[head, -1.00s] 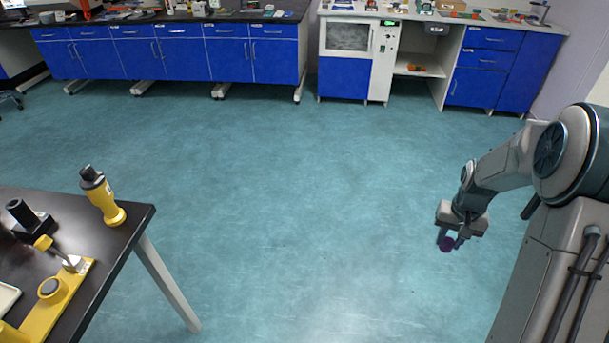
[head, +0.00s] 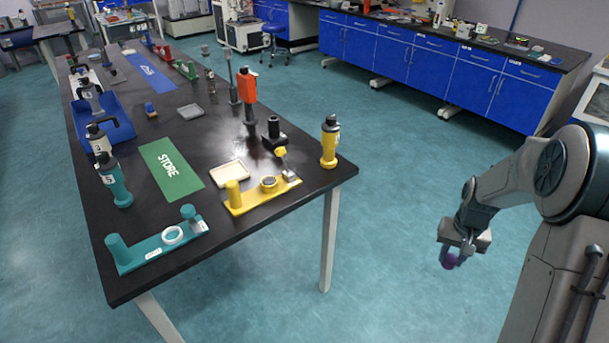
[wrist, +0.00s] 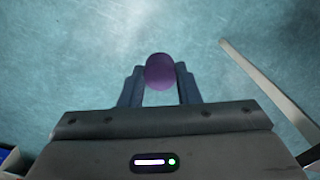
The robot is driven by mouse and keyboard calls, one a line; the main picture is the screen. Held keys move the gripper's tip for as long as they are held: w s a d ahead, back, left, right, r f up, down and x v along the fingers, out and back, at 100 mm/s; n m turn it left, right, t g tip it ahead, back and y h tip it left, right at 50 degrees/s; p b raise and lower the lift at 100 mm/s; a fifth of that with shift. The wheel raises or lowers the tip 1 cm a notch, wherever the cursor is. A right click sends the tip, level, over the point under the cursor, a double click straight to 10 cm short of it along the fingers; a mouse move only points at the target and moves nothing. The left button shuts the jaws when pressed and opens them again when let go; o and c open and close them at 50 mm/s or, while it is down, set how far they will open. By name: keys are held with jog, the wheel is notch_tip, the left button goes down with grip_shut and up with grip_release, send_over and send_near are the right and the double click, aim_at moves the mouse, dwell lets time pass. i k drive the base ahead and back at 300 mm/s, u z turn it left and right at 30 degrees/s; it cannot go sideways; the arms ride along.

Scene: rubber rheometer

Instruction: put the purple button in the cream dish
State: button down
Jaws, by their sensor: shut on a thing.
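My gripper (head: 449,258) is shut on the purple button (head: 448,262) at the right of the head view, held over open floor and apart from the table. In the wrist view the purple button (wrist: 160,72) sits between the two dark fingers of my gripper (wrist: 160,88).
The black table (head: 130,268) fills the left and middle. Teal floor lies clear between table and arm.

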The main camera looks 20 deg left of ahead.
aim_at(223, 176)
jog(key=u, duration=1.45)
